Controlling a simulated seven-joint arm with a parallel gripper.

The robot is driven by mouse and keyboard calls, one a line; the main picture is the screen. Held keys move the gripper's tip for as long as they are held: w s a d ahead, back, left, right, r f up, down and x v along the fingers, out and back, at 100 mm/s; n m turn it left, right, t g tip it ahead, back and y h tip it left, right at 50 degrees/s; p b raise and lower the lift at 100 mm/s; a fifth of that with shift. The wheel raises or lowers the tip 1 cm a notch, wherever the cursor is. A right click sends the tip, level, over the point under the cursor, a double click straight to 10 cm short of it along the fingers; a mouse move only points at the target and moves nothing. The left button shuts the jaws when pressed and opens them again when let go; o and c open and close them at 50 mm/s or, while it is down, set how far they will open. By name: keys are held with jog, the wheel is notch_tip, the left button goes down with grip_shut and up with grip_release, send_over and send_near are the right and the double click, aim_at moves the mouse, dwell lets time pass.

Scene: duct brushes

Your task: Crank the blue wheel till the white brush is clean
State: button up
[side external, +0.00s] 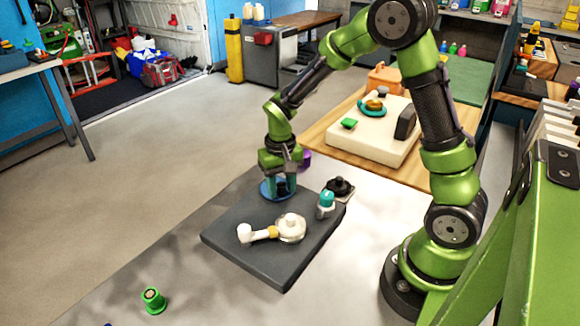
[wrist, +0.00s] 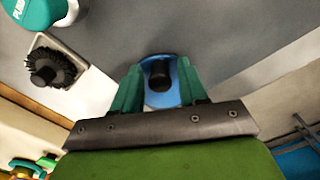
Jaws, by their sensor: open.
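The blue wheel (side external: 266,192) lies at the far left part of a dark grey board (side external: 250,255), partly hidden by my gripper (side external: 279,184). In the wrist view the blue wheel (wrist: 160,61) has a dark knob (wrist: 160,80) standing on it. My gripper (wrist: 160,88) is open, its teal fingers on either side of the knob; I cannot tell whether they touch it. A white piece (side external: 290,228) with a yellow band and a side arm lies on the board; I cannot tell whether it is the white brush. A black-bristled brush (wrist: 48,66) sits on a pale square base.
A purple object (side external: 305,158) is just behind my gripper. A green cup-like piece (side external: 153,300) stands on the grey table at the front left. The table left of the board is clear.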

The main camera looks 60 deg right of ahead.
jog(key=c, duration=0.6)
jog(key=shift+s+d, duration=0.2)
jog(key=shift+d, duration=0.5)
jog(key=shift+c, duration=0.2)
jog(key=shift+d, duration=0.65)
jog(key=shift+w, duration=0.1)
